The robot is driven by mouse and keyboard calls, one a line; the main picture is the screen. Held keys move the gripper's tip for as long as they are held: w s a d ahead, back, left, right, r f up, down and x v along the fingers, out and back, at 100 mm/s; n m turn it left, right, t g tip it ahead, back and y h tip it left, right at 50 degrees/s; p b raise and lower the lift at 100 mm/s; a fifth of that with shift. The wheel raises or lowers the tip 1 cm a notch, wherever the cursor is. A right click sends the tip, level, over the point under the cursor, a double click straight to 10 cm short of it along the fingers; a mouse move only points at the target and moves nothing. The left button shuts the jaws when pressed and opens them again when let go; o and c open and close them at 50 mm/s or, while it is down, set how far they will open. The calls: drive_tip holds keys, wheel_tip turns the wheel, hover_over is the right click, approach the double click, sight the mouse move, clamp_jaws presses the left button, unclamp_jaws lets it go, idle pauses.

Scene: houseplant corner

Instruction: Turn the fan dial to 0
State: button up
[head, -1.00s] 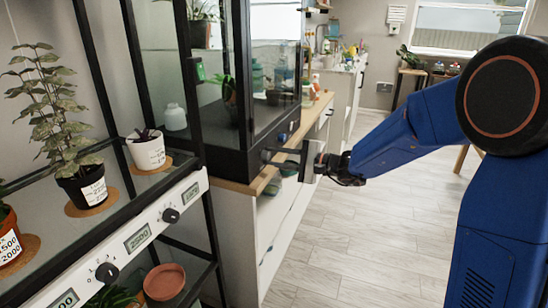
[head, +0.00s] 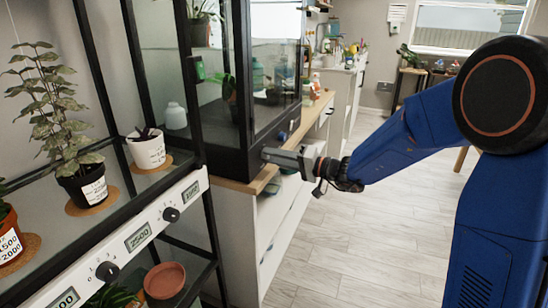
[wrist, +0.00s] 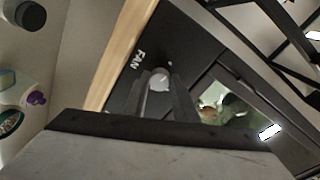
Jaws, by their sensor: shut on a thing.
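The fan dial (wrist: 160,80) is a small light round knob on the black front panel of the glass cabinet (head: 235,160). The word FAN (wrist: 139,59) is printed beside it in the wrist view. My gripper (wrist: 163,92) is shut on the dial, with one finger on each side of it. In the head view my gripper (head: 268,154) reaches the cabinet's lower front from the right and hides the dial. The scale and the number the dial points to cannot be read.
A blue knob (head: 283,136) sits on the same panel, further along. A plant shelf (head: 120,215) with pots and black knobs stands at the left. A wooden-topped white cabinet (head: 270,230) is under the glass cabinet. The floor (head: 350,240) at the right is clear.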

drive_tip(key=shift+f+n, duration=0.15)
drive_tip(key=shift+n, duration=0.65)
drive_tip(key=o, duration=1)
drive_tip(key=shift+o, duration=0.2)
drive_tip(key=shift+d, duration=0.1)
drive_tip(key=v, duration=1.7)
drive_tip(key=shift+d, duration=0.15)
drive_tip(key=shift+s, duration=0.1)
